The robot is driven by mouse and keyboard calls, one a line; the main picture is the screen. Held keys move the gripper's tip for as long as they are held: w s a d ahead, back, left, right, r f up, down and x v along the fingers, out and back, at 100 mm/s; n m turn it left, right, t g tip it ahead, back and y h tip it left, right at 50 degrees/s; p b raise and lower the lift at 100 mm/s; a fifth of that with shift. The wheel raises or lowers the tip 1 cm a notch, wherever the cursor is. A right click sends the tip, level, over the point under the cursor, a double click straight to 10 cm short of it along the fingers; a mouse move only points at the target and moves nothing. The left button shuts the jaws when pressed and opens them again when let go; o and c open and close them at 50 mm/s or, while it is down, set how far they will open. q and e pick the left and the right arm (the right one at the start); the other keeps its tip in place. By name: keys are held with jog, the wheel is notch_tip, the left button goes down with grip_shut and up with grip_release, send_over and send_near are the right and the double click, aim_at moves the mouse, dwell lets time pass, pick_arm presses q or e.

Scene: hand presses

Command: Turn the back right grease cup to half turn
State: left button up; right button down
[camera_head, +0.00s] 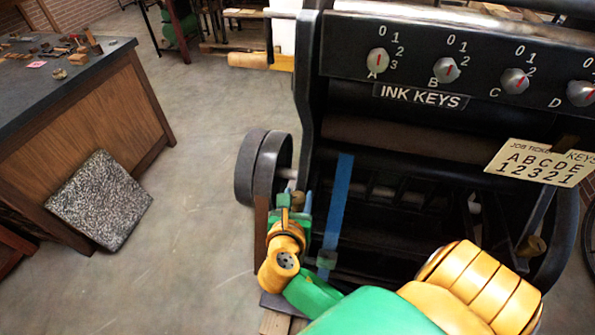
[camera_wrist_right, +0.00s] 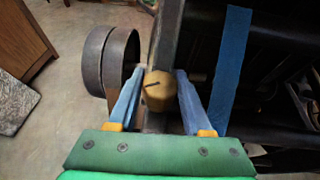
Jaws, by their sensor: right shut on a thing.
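A round brass grease cup (camera_wrist_right: 158,97) with a dark line mark on its top sits between the two blue fingers of my right gripper (camera_wrist_right: 160,72) in the right wrist view. The mark runs nearly across the picture, tilted slightly up to the right. The gripper is shut on the cup. In the head view my right gripper (camera_head: 291,198) is at the left side of the black press (camera_head: 312,110), and it and the wrist mostly hide the cup. My left gripper is in neither view.
Dark wheels (camera_head: 263,168) stand just left of the gripper. A blue strip (camera_head: 340,195) runs beside it on the right. The INK KEYS panel (camera_head: 445,65) and a job ticket card (camera_head: 537,163) are on the press. Open floor lies left, towards a bench (camera_head: 100,125).

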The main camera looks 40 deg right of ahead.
jog(key=shift+r+m+g+h+p, duration=0.2)
jog(key=shift+m+g+h+p, duration=0.2)
jog(key=shift+m+p, duration=0.15)
jog(key=shift+f+m+g+h, duration=0.15)
jog(key=shift+m+g+h, duration=0.1)
jog(key=shift+g+h, duration=0.05)
jog(key=shift+c, duration=1.6)
grip_release()
